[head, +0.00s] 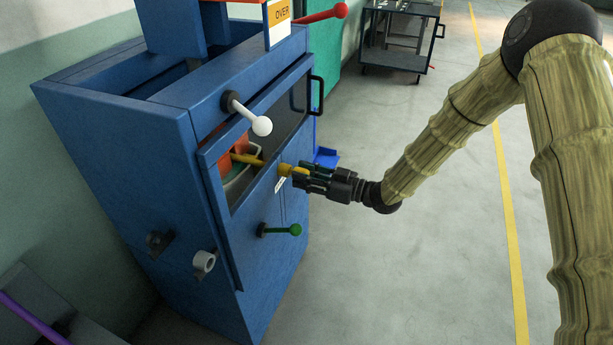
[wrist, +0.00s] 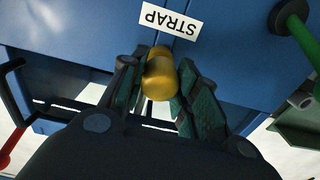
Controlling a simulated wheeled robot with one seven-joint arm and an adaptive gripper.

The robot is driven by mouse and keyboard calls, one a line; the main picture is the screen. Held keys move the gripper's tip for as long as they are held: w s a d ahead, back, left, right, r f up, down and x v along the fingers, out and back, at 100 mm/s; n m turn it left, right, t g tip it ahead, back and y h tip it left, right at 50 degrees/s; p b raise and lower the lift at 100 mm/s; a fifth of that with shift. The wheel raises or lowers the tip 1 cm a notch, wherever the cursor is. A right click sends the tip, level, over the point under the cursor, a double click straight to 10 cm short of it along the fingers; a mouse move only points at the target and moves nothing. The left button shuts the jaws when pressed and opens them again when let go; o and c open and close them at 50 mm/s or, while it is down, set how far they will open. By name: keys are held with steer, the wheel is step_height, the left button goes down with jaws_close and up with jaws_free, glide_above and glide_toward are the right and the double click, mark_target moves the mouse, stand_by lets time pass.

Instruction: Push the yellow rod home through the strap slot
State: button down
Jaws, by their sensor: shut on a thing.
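My gripper (head: 297,172) is shut on this end, at the right side of the machine front. In the wrist view my gripper (wrist: 158,88) has one dark green finger pad on each side of the yellow end. A white STRAP label (wrist: 171,19) is on the blue panel just beyond the rod. The slot itself is hidden, so I cannot tell how deep the rod sits.
On the blue machine (head: 120,115) a white-knobbed lever (head: 261,125) sticks out above the rod and a green one (head: 294,230) below. A red-knobbed lever (head: 340,10) is at the top. Open floor (head: 400,270) lies to the right; a cart (head: 398,40) stands far back.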

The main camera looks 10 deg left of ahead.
steer(key=shift+w+a, duration=0.2)
steer(key=shift+a, duration=0.3)
stand_by(0.4)
steer(key=c, duration=1)
jaws_free()
steer(key=v, duration=1.2)
steer(key=shift+s, duration=0.1)
